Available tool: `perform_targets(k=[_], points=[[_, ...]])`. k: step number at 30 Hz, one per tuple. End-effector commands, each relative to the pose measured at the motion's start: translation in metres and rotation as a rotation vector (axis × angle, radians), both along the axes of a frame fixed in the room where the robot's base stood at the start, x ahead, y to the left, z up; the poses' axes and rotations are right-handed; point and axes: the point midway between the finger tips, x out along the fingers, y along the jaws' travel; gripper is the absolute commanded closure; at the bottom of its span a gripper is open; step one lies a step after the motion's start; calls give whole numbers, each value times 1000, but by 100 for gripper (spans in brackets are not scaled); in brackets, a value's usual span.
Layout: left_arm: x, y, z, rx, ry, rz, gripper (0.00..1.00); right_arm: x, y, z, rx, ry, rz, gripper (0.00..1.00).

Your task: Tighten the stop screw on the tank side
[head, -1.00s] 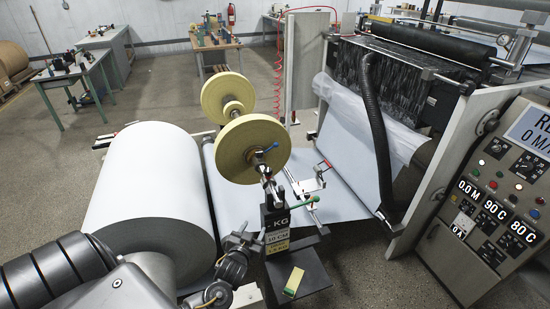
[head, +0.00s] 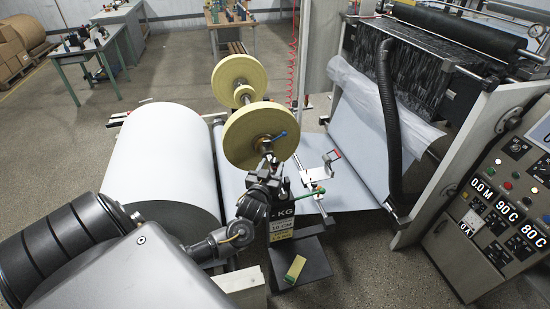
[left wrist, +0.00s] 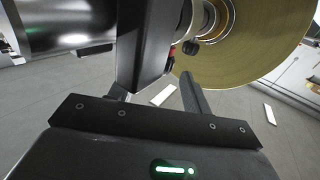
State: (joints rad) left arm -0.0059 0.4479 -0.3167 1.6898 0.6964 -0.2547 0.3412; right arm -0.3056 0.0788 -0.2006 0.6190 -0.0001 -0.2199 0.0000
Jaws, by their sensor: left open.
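My left gripper (head: 267,165) is raised in front of the near yellow roll (head: 260,137), beside the top of the dark post marked KG (head: 283,215). In the left wrist view it is open (left wrist: 165,90), with nothing seen held between the fingers. There the yellow disc (left wrist: 250,40) fills the upper right, with a small dark knob (left wrist: 190,47) near its hub. I cannot tell which part is the stop screw. My right gripper is not in view.
A large white paper roll (head: 160,155) lies at left. The coating machine with a black hose (head: 388,120) and control panel (head: 505,215) stands at right. A yellow-green block (head: 294,268) lies on a dark plate (head: 315,262).

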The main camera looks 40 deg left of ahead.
Motion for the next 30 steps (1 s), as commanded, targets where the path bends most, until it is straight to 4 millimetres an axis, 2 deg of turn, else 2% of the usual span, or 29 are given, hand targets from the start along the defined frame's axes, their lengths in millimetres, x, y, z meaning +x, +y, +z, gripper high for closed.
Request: perform_targets(k=[3,7,18,28,30], points=[[17,6,2,1,-1,0,51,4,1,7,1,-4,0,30],[29,10,1,1,0,-2,51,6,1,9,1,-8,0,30],[34,12,-1,-1,1,-3,51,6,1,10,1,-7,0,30],[34,12,-1,-1,1,-3,93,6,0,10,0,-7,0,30],[33,12,-1,-1,1,-3,94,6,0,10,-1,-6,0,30]])
